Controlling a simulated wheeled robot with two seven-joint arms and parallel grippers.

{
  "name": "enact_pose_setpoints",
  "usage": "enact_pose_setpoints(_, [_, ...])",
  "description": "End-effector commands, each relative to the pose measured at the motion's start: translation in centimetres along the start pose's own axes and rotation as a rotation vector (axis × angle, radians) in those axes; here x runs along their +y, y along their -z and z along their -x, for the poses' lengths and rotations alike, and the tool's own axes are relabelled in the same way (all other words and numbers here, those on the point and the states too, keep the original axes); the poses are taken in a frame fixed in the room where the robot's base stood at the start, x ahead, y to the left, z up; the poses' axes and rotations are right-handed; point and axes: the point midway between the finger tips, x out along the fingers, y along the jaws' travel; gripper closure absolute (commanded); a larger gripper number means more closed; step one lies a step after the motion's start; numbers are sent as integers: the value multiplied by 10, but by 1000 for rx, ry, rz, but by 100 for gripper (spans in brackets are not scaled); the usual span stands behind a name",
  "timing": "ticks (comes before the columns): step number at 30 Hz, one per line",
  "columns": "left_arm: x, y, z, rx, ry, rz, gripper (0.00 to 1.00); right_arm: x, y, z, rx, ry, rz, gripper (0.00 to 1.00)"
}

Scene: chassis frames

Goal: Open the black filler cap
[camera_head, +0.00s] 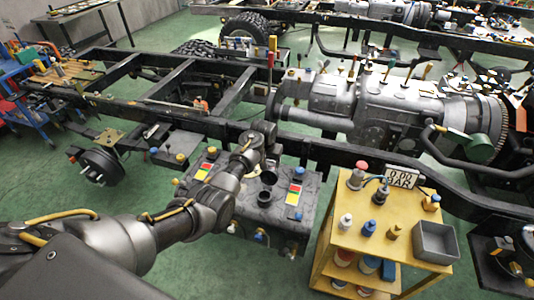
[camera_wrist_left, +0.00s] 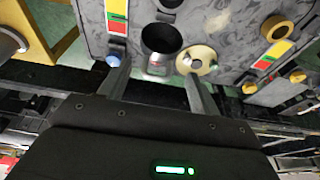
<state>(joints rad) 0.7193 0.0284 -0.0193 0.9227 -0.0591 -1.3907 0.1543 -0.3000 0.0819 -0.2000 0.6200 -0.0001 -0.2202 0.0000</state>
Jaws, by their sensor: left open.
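A dark grey tank (camera_head: 235,205) carries two dark round fittings on its top face, an upper one (camera_head: 268,177) and a lower one (camera_head: 264,198). In the left wrist view the nearer fitting is a black cylinder (camera_wrist_left: 162,38), with the other dark round fitting (camera_wrist_left: 168,5) at the top edge. I cannot tell for sure which is the filler cap. My left gripper (camera_wrist_left: 160,78) is open, its two fingers apart, with the black cylinder just beyond and between them. Nothing is gripped. My right gripper is not in view.
A beige disc with a hole (camera_wrist_left: 198,60) sits beside the black cylinder, close to one finger. A blue knob (camera_wrist_left: 113,61) is near the other. A yellow cart (camera_head: 345,235) with bottles stands right of the tank. The black chassis rail (camera_head: 325,152) runs behind it.

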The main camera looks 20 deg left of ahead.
Motion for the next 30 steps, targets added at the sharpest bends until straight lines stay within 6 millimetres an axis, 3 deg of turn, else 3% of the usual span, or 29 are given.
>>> enact_pose_setpoints(9, [0, 0, 47, 2, -1, 0, 37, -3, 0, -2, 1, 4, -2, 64])
enact_pose_setpoints(21, [0, 0, 57, -1, 0, 0, 37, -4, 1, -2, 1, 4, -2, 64])
enact_pose_setpoints(23, [0, -1, 56, -2, 0, 0, 43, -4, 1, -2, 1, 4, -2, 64])
enact_pose_setpoints(26, [0, -12, 38, -9, 2, -6, 57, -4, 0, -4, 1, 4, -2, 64])
enact_pose_setpoints(29, [-2, -47, -12, -29, 8, -25, 70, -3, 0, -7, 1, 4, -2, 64])
enact_pose_setpoints(30, [-3, -70, -40, -39, 10, -36, 75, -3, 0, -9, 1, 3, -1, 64])
